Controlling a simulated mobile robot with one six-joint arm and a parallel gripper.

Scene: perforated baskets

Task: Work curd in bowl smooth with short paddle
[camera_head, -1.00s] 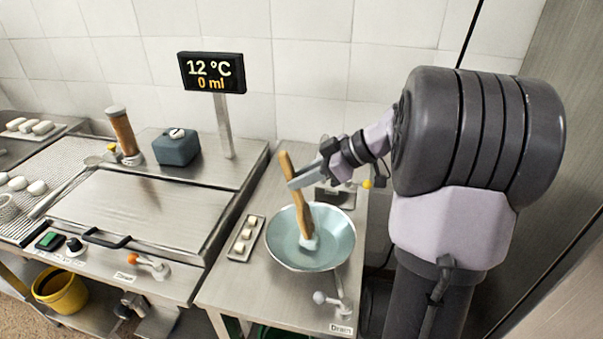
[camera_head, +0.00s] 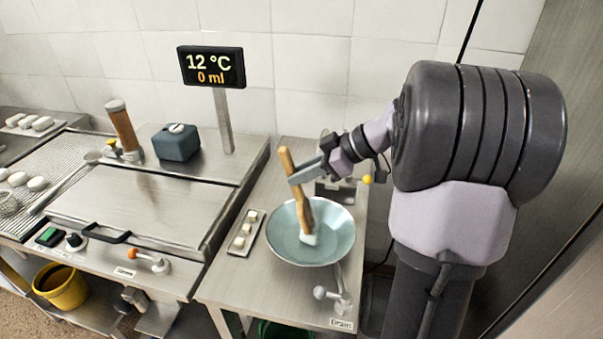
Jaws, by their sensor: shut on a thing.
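The bowl (camera_head: 338,244) is wide and pale blue-green, on the steel table at right of centre. The short wooden paddle (camera_head: 299,200) stands tilted in it, its top leaning left and its lower end inside the bowl. A small whitish patch (camera_head: 309,239) shows at the paddle's foot; I cannot tell whether it is curd or the paddle's tip. My gripper (camera_head: 303,178) is shut on the paddle's upper handle, above the bowl's back rim.
A narrow tray (camera_head: 236,250) with several white pieces lies left of the bowl. A drain valve handle (camera_head: 322,293) is at the table's front. A display (camera_head: 211,68) reading 12 °C and 0 ml stands behind. A closed steel lid (camera_head: 140,205) lies left.

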